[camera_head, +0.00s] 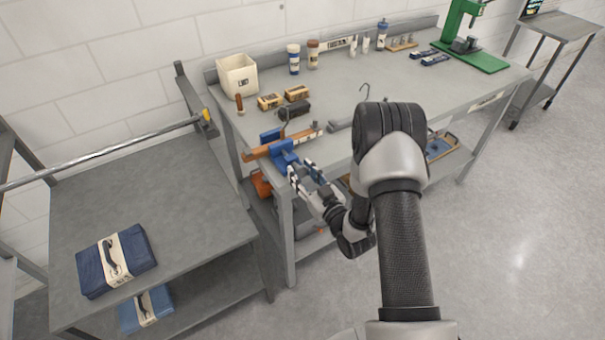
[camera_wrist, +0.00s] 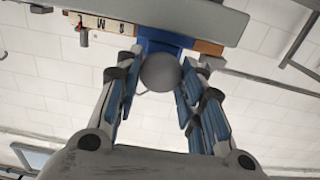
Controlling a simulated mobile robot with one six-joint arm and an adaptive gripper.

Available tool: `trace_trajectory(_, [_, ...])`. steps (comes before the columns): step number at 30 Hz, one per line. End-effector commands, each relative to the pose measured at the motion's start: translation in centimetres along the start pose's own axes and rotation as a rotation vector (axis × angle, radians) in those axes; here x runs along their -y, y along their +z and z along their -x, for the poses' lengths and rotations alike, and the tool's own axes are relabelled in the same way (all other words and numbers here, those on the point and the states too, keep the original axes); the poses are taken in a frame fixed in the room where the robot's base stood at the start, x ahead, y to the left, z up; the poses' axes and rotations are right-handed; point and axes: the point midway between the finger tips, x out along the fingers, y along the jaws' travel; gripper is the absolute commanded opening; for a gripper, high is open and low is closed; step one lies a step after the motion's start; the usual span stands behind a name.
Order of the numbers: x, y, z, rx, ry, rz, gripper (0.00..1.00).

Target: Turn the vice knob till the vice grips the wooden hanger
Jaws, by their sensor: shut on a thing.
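The blue vice (camera_head: 284,153) is at the left front edge of the workbench. The wooden hanger (camera_head: 299,135) lies across between the vice's blue parts; whether both jaws touch it cannot be told. The hanger's brown end (camera_wrist: 208,47) also shows beside the blue vice body (camera_wrist: 165,43) in the wrist view. My gripper (camera_head: 303,178) reaches the vice from the front. In the wrist view, my gripper's fingers (camera_wrist: 158,76) are shut on the round grey vice knob (camera_wrist: 160,71), one on each side. The knob is hard to make out in the head view.
The workbench (camera_head: 345,92) carries a white bin (camera_head: 238,76), small boxes (camera_head: 297,93), bottles and a green press (camera_head: 463,38). Open floor lies at right.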

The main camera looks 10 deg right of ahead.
Motion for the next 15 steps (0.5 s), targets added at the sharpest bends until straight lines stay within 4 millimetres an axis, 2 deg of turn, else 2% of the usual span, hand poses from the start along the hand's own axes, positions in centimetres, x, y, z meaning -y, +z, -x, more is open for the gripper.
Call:
trace_trajectory(8, [0.01, 0.03, 0.02, 0.0, 0.0, 0.0, 0.12])
trace_trajectory(15, [0.0, 0.06, 0.01, 0.0, 0.0, -0.03, 0.12])
